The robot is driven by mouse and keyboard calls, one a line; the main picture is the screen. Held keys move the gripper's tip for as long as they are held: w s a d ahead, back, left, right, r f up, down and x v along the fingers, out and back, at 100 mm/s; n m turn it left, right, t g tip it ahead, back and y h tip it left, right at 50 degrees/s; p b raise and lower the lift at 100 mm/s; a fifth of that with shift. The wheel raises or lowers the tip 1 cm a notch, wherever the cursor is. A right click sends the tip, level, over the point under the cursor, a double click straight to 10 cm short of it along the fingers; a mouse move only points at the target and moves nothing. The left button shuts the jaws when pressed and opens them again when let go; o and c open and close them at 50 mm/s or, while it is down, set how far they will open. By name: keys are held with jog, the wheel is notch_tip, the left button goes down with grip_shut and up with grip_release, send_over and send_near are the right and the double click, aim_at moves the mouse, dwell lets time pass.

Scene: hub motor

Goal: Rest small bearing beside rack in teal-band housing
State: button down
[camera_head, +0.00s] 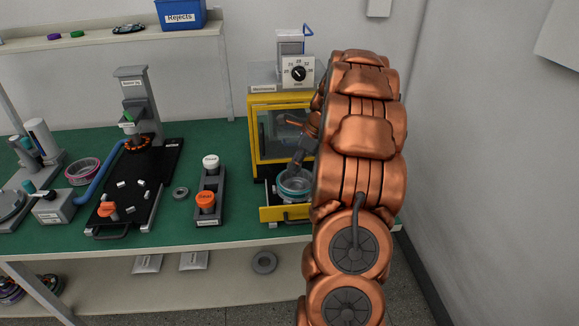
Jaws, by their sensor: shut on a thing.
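The small bearing (180,194) is a grey ring lying flat on the green bench top, just left of the rack (211,190). The teal-band housing (294,187) is a round, pale, open-topped part with a teal band. It sits at the pulled-out yellow drawer of the yellow cabinet, in front of the window. My gripper (294,173) points down at the housing's rim and is shut on it. My copper arm comes in from the right and hides part of the cabinet. Whether the housing rests fully on the drawer cannot be told.
The rack holds a white-capped and an orange-capped item. A blue Rejects bin (180,14) is on the upper shelf. Another grey ring (264,262) lies on the lower shelf.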

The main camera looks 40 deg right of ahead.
jog(key=shift+d, duration=0.5)
jog(key=shift+d+f, duration=0.15)
jog(key=shift+s+f, duration=0.1)
jog(key=shift+f, duration=1.2)
jog(key=shift+f, duration=0.15)
jog(key=shift+f, duration=0.75)
jog(key=shift+f, duration=0.1)
jog(key=shift+f, duration=0.6)
jog(key=shift+f, duration=0.15)
